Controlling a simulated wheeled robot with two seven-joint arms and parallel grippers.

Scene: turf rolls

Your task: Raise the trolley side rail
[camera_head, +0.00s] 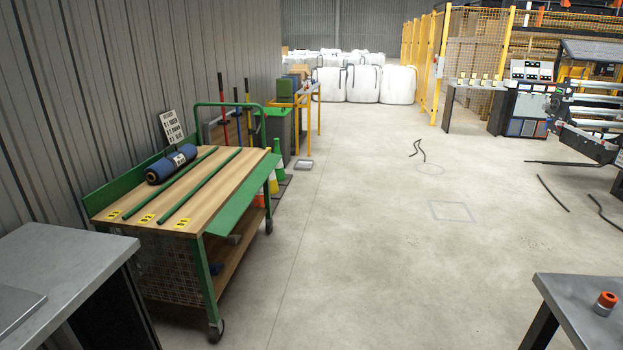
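The trolley (163,238) stands at the left by the ribbed wall, with a wooden deck, green frame, mesh end and castors. A green side rail (236,204) runs along its right edge and slopes outward and down from the deck. Another green side rail (123,184) stands upright along the wall side. A green push handle (230,104) rises at the far end. On the deck lie a dark blue roll (172,164) and two long green bars (205,185). Neither of my grippers is in view.
A grey metal table (70,262) stands close at the near left. Another table (583,305) with an orange-topped item (605,303) is at the near right. Cones (279,160) stand beyond the trolley. The concrete floor right of the trolley is clear.

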